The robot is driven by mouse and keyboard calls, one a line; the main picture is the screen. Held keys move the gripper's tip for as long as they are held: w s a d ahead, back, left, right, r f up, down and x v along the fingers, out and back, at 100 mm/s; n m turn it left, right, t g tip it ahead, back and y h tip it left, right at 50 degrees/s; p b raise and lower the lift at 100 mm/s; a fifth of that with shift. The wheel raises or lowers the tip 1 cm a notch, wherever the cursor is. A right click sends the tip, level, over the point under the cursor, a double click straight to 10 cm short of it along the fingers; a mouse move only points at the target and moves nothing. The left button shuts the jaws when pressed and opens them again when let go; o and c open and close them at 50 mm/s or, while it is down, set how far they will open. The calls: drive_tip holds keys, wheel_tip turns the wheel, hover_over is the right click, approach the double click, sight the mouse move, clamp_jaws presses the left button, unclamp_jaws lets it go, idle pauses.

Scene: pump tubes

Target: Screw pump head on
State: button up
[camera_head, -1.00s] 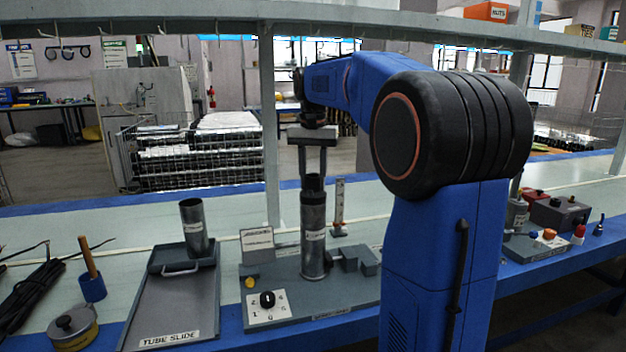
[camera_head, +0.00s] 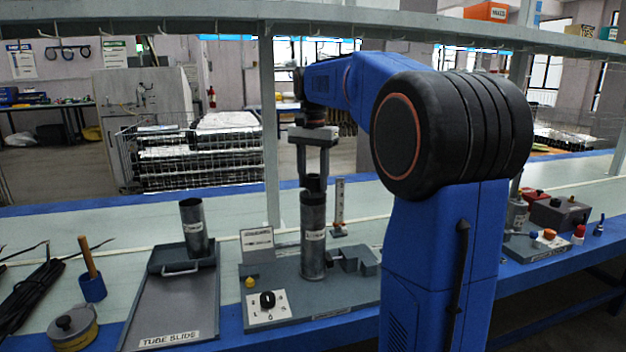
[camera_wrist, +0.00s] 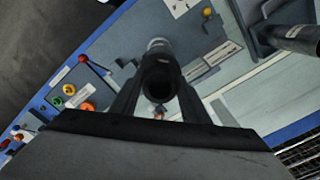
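The pump head (camera_head: 313,183) is a short black piece at the tube's top, between my fingertips. My gripper (camera_head: 312,180) points straight down over the tube, with one finger on each side of the head. In the wrist view, the fingers flank the dark round pump head (camera_wrist: 159,82) and appear to touch it. The joint between head and tube is partly hidden by the fingers.
A tray marked TUBE SLIDE (camera_head: 168,341) lies left with another dark tube (camera_head: 194,228) upright at its back. A dial panel (camera_head: 267,301), a small sign (camera_head: 257,243) and a clamp block (camera_head: 355,260) surround the tube. A shelf edge (camera_head: 200,12) crosses above.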

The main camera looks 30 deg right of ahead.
idle(0.3)
drive_tip(key=n, duration=1.3)
drive_tip(key=shift+n, duration=2.7)
drive_tip(key=shift+c, duration=0.4)
drive_tip(key=c, duration=0.8)
drive_tip(key=o, duration=1.2)
